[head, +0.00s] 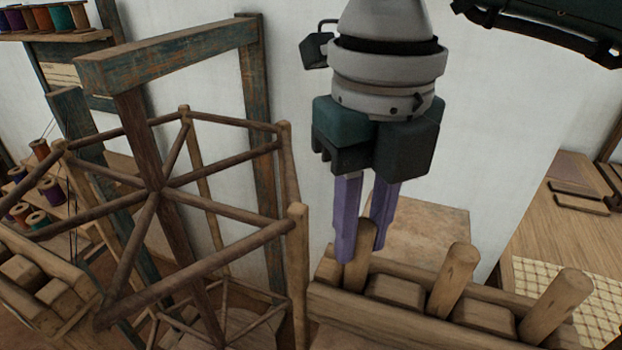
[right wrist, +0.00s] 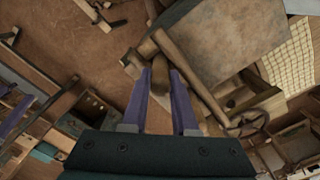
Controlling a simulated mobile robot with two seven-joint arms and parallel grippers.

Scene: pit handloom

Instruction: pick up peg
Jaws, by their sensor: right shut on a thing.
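Several wooden pegs stand in a wooden rack (head: 375,316) at the lower right of the head view. My right gripper (head: 362,240) points down with its purple fingers around the leftmost peg (head: 366,236), shut on it. The near finger hides part of this peg, which still appears to stand in the rack. Two other pegs, a middle one (head: 453,281) and a right one (head: 556,305), stand free and tilted. In the right wrist view a peg (right wrist: 161,72) shows between the fingertips.
A wooden reel frame (head: 157,180) with spokes stands close to the left of my right gripper. Thread spools (head: 47,17) sit on a shelf at the upper left. A white wall (head: 510,130) rises behind the rack. A woven cloth (head: 560,280) lies at the right.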

